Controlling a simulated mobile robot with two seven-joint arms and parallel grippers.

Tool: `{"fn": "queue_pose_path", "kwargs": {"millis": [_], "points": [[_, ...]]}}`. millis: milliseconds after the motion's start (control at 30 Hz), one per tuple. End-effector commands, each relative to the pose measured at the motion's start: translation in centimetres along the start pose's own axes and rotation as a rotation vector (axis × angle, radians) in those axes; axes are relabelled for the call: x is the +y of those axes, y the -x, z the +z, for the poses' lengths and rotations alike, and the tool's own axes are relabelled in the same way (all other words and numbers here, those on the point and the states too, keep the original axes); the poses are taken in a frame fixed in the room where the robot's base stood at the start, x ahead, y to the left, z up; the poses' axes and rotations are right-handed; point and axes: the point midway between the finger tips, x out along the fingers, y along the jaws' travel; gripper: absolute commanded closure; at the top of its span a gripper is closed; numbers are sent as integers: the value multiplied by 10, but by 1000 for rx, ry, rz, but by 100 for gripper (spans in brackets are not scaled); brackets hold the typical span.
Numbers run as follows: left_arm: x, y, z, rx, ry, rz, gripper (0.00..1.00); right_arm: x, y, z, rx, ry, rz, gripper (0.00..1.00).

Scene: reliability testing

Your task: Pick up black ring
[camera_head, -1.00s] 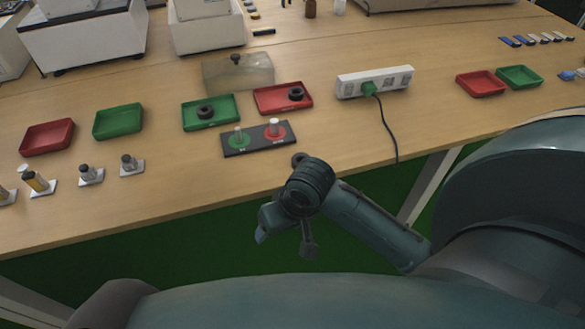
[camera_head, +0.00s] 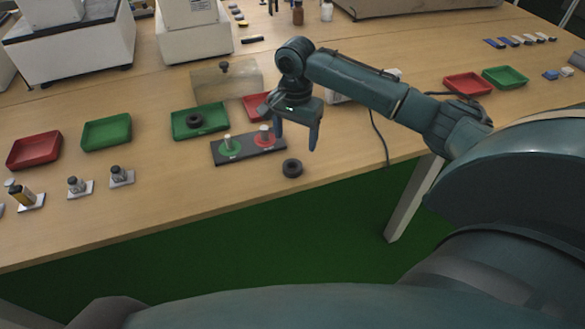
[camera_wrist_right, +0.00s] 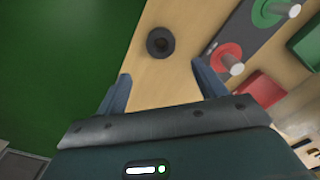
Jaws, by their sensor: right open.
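A black ring (camera_head: 292,168) lies flat on the bare wood near the table's front edge. It also shows in the right wrist view (camera_wrist_right: 160,42), ahead of and between the fingertips. My right gripper (camera_head: 296,143) is open and empty, pointing down above and behind this ring, apart from it. A second black ring (camera_head: 194,120) lies in the green tray (camera_head: 214,131). The red tray (camera_head: 255,105) beside it is mostly hidden by my gripper. My left gripper is not in view.
A dark base (camera_head: 231,157) with a green and a red disc, each with a pale peg, stands left of the lone ring. A power strip (camera_head: 340,95) is partly behind my arm, its black cord (camera_head: 378,135) running forward. Wood in front of the base is clear.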

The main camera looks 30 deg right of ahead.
Motion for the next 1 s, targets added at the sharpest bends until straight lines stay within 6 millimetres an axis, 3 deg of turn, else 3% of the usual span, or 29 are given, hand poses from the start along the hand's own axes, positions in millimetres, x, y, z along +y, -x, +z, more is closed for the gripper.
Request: {"fn": "queue_pose_path", "kwargs": {"millis": [100,367,633,1000], "points": [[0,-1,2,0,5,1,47,0,-22,1,-1,1,1,30],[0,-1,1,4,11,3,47,-1,-42,2,0,4,-1,30],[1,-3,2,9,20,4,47,-2,-81,9,1,3,0,30],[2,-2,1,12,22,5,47,-3,-88,9,1,4,-2,32]]}}
